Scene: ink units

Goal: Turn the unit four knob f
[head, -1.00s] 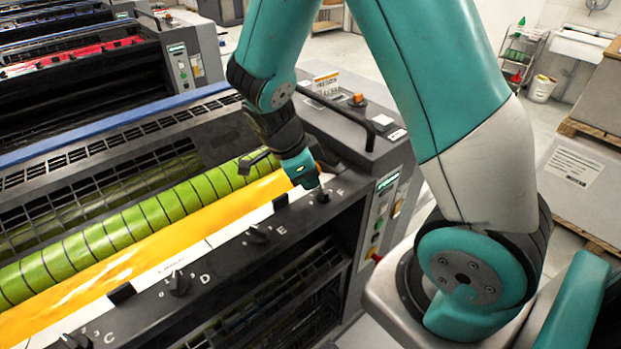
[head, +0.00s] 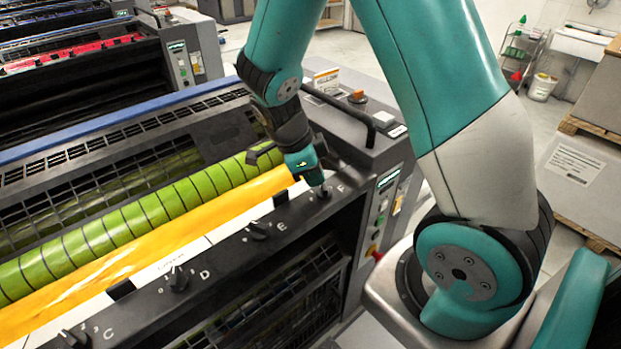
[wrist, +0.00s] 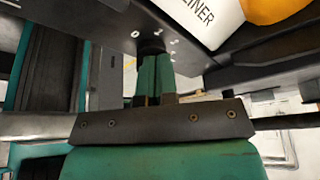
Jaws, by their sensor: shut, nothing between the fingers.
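Knob F (head: 322,193) is a small black knob beside the white letter F, at the far end of the black rail on the press. My gripper (head: 317,182) is just above it, its fingertips at or very near the knob's top. In the wrist view the green fingers (wrist: 155,68) are closed together, with a thin dark seam between them. The dark knob (wrist: 152,46) shows just past their tips. I cannot tell whether they touch it. The knob's pointer is mostly hidden.
Along the same rail stand knob E (head: 258,230), knob D (head: 178,279) and knob C (head: 76,338). A yellow roller (head: 150,245) and a green roller (head: 120,225) lie behind the rail. A control panel (head: 388,195) and a black handle (head: 345,105) are to the right.

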